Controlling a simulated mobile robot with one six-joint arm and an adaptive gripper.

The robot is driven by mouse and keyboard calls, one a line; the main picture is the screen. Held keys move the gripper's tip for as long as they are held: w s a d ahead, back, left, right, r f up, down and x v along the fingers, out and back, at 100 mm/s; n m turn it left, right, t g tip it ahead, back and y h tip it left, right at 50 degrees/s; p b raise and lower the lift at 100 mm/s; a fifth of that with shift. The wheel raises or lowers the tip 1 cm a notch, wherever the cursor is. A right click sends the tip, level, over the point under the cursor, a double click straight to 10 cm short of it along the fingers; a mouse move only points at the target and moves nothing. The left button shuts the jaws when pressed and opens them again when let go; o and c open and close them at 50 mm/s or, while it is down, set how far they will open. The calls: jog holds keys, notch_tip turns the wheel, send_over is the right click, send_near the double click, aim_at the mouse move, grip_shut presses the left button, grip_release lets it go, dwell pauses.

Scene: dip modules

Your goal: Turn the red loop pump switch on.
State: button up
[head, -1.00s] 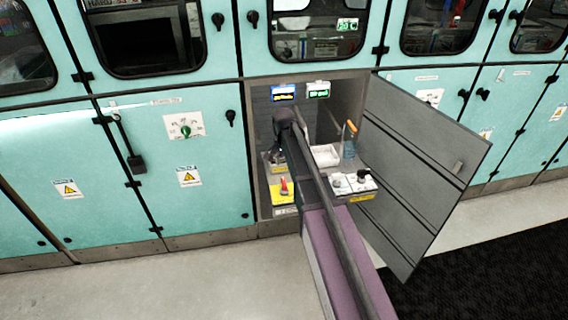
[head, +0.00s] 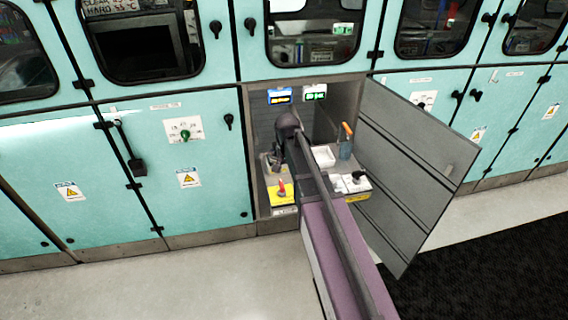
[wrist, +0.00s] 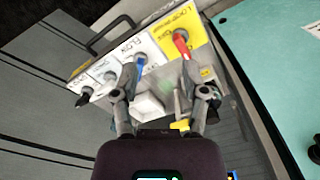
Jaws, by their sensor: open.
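The red switch lever (head: 282,190) stands on a yellow plate (head: 275,200) at the lower left of the open cabinet recess. In the wrist view, the red lever (wrist: 181,42) sits on its yellow plate (wrist: 168,29) at the top, right of centre. My gripper (wrist: 161,85) is open and empty, with its fingers apart below the switch row in that view. The right finger appears near the red lever's lower end; contact is unclear. In the head view my gripper (head: 276,158) is inside the recess, dark and partly hidden by my arm.
A white tray (head: 323,156) and an orange-topped bottle (head: 346,140) are in the recess. The open grey door (head: 420,170) bounds the right side. Small lit displays (head: 281,96) hang at the back.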

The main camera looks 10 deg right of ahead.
jog(key=s+r+n+p, duration=0.2)
jog(key=s+n, duration=0.3)
jog(key=s, duration=1.1)
jog(key=shift+s+d+r+n, duration=0.2)
jog(key=shift+s+d+n, duration=0.05)
jog(key=shift+s+n, duration=0.15)
jog(key=shift+w, duration=0.1)
